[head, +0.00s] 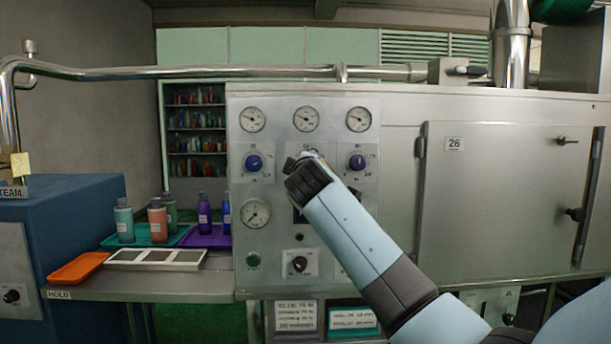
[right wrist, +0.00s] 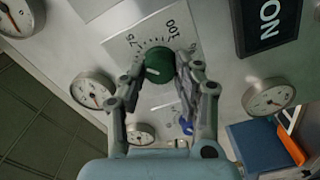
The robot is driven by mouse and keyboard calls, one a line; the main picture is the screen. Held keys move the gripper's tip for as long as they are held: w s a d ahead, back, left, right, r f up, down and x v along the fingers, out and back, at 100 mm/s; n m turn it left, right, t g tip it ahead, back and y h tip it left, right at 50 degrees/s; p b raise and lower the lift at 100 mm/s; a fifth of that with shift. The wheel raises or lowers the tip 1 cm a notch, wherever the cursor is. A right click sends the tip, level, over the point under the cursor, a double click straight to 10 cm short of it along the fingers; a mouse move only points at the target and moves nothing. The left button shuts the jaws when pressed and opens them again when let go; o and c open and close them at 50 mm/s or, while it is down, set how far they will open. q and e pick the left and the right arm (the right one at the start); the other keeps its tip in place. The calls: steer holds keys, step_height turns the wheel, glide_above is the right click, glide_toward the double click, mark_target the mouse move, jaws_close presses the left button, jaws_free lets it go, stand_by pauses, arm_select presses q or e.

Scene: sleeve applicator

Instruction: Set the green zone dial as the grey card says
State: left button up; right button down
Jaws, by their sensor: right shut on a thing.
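The green zone dial (right wrist: 158,64) is a round knob with a pale pointer mark on a white scale plate (right wrist: 140,40), where 75 and 100 can be read. My right gripper (right wrist: 156,74) has a finger on each side of the dial and is shut on it. In the head view my right gripper (head: 308,168) is at the panel between the blue dial (head: 253,162) and the purple dial (head: 357,161), and hides the green dial. A pale card (head: 296,315) hangs below the panel; its small print is not clearly legible. My left gripper is not in view.
Several gauges (head: 306,119) sit above the dials. A teal card (head: 352,319) hangs beside the pale card. A shelf (head: 200,284) at left holds bottles (head: 158,219), trays and an orange tray (head: 78,268). A large door (head: 500,200) stands right of the panel.

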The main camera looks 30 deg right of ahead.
steer(key=shift+f+m+b, duration=0.15)
steer(key=shift+m+b, duration=0.8)
steer(key=shift+m, duration=0.65)
steer(key=c, duration=0.9)
jaws_free()
steer(key=shift+c, duration=0.2)
steer(key=shift+s, duration=0.1)
steer(key=v, duration=1.2)
steer(key=shift+d, duration=0.1)
